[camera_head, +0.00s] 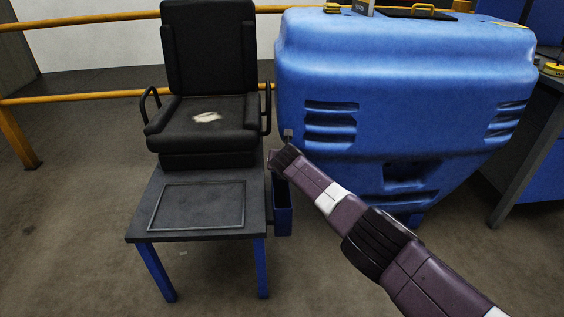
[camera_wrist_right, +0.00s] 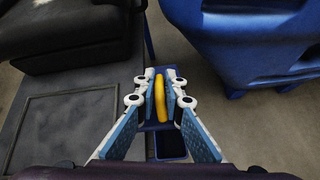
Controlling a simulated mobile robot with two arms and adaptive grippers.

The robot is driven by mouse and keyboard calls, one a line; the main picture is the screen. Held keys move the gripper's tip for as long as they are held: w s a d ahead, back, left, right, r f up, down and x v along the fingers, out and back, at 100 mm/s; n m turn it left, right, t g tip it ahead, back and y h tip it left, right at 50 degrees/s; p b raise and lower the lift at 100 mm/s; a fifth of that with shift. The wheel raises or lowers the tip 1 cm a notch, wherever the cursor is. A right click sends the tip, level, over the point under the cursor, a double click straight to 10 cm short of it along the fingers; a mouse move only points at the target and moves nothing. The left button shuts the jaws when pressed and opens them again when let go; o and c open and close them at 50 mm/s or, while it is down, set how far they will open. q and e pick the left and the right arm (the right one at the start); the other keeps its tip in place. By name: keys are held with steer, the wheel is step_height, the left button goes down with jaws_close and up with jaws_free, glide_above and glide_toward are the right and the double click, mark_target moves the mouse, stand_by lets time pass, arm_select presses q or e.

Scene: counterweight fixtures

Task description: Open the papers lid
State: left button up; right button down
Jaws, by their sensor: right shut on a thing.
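A narrow blue bin (camera_head: 283,212) stands on the floor between the small table and the large blue machine in the head view. In the right wrist view the blue bin (camera_wrist_right: 166,127) is below my gripper, with a dark area inside its blue edge. My right gripper (camera_wrist_right: 160,98) is shut on a yellow handle (camera_wrist_right: 160,101), which sits upright between its two fingers. In the head view my right gripper (camera_head: 279,168) is over the bin, and the handle is hidden there. I cannot tell how far the lid is raised. My left gripper is not in view.
A small table (camera_head: 212,229) with a dark framed top stands left of the bin. A black chair (camera_head: 208,125) is behind it. The large blue machine (camera_head: 400,85) is close on the right. Yellow rails (camera_head: 75,98) run behind. The floor in front is clear.

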steer(key=shift+w+a+r, duration=0.1)
steer(key=shift+a+r, duration=0.15)
steer(key=shift+a, duration=0.05)
steer(key=c, duration=2.1)
jaws_free()
steer(key=shift+o, duration=0.3)
steer(key=shift+f, duration=0.15)
steer(key=shift+d, duration=0.2)
steer(key=v, duration=1.2)
steer(key=shift+a+f, duration=0.1)
